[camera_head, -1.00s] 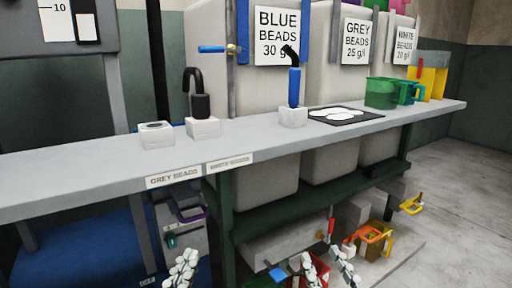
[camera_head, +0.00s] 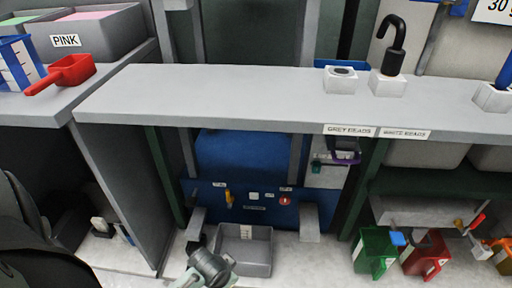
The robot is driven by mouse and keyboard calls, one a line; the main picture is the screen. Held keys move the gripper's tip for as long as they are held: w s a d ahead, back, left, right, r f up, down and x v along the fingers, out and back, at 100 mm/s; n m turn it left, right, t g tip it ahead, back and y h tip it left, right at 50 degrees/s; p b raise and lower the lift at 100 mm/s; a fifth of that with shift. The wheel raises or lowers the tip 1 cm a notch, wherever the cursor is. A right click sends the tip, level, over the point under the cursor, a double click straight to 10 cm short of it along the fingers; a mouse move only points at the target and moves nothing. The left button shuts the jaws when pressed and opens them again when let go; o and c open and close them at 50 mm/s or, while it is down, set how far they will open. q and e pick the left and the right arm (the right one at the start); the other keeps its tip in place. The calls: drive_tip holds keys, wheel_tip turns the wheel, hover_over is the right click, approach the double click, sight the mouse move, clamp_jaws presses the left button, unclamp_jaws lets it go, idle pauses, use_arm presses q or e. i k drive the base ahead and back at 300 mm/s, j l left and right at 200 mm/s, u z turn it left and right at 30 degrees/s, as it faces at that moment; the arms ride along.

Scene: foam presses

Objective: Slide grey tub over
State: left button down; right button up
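A grey open-topped tub (camera_head: 262,262) with a white scale on its wall sits on the floor in the lower middle of the head view, in front of the blue machine. Part of my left arm and gripper (camera_head: 208,268) shows at the bottom edge, overlapping the tub's left front corner in the picture. I cannot tell whether it touches the tub, and its fingers are not clear enough to show whether they are open. My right gripper is out of view.
The blue machine (camera_head: 238,160) stands under the grey worktop (camera_head: 215,92), with grey legs beside the tub. A green bin (camera_head: 377,252) and a red bin (camera_head: 425,255) are on the floor at right. A red scoop (camera_head: 66,71) lies on the left counter.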

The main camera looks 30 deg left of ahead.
sight(251, 246)
drive_tip(key=u, duration=1.15)
drive_tip(key=j+u, duration=0.25)
drive_tip(key=j, duration=1.05)
